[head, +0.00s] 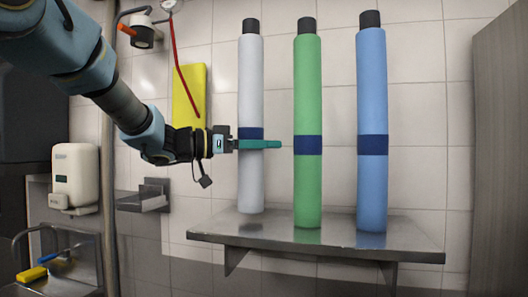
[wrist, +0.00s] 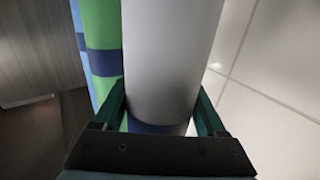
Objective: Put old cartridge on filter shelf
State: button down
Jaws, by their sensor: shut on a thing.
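My gripper (head: 262,144) is shut around a tall white-grey cartridge (head: 250,90) with a dark cap and a dark blue band. The fingers hold it at the band, and in the wrist view the cartridge (wrist: 165,55) stands between the two teal fingers. It is upright at the left end of the metal filter shelf (head: 270,232). Its lower end appears at the shelf's surface, but I cannot tell for sure whether it touches. A green cartridge (head: 307,90) and a blue cartridge (head: 371,90) stand upright on the shelf to its right.
The green cartridge is close to the right of my fingertips. A yellow board (head: 189,95) is on the tiled wall at left. A soap dispenser (head: 75,175), a small metal ledge (head: 143,200) and a sink area are farther left. A dark cabinet (head: 503,150) borders the right.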

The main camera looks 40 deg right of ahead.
jog(key=shift+f, duration=0.9)
grip_release()
jog(key=shift+w+a, duration=0.1)
jog(key=shift+a, duration=0.05)
jog(key=b+v, duration=0.3)
jog(key=v, duration=0.8)
jog(key=shift+a, duration=0.35)
jog(key=shift+w+r, duration=0.1)
jog(key=shift+w, duration=0.1)
